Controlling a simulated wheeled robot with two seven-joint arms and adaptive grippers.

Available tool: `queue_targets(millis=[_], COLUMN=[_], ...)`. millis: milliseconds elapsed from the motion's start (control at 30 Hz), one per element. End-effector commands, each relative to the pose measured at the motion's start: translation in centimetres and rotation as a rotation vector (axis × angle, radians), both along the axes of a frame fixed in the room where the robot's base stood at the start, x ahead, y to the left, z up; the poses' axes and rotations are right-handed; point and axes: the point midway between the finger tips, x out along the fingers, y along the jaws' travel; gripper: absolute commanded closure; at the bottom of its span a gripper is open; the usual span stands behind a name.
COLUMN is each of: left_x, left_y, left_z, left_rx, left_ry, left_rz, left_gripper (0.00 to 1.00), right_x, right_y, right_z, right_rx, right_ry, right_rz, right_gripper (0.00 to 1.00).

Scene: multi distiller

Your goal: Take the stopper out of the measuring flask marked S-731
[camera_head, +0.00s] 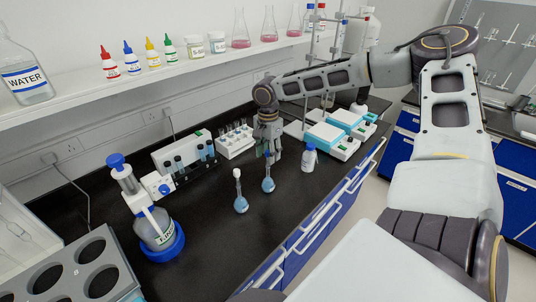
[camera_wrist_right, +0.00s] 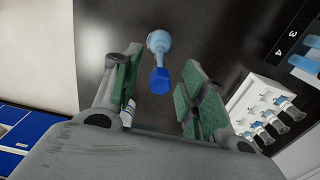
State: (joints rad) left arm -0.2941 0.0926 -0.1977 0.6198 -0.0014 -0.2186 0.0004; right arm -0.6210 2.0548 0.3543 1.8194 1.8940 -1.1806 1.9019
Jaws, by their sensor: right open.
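Two small measuring flasks with blue liquid stand upright on the black bench in the head view. One flask (camera_head: 268,185) is directly below my right gripper (camera_head: 272,155), and its top is hidden by the fingers. The other flask (camera_head: 241,204), to its left, has a white stopper (camera_head: 237,173). In the right wrist view, a blue faceted stopper (camera_wrist_right: 160,81) sits in the neck of the flask (camera_wrist_right: 159,40) and lies between the open green-padded fingers, with gaps on both sides. I cannot read S-731 on either flask. My left gripper is not in view.
A blue-capped white bottle (camera_head: 309,159) stands right of the flasks. A dispenser bottle with a blue base (camera_head: 158,232) stands to the left. Behind are a vial rack (camera_head: 190,165) and a white tube rack (camera_head: 236,143). The bench front (camera_head: 245,250) is clear.

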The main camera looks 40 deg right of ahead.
Motion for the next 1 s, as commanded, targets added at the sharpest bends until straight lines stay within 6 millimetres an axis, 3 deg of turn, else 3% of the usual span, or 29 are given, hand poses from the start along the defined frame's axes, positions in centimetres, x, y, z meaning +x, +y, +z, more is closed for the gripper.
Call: queue_targets(millis=[200, 467, 1000], left_x=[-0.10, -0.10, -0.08], left_y=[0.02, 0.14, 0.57], left_z=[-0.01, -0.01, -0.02], left_rx=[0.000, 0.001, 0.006], left_ry=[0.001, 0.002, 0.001], left_rz=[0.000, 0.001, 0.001], left_gripper=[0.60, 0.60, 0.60], right_x=[0.00, 0.00, 0.02], right_y=[0.01, 0.01, 0.01], right_z=[0.02, 0.03, 0.52], right_rx=[0.000, 0.000, 0.000], right_ry=[0.000, 0.000, 0.000], right_rz=[0.000, 0.000, 0.000], right_gripper=[0.58, 0.91, 0.91])
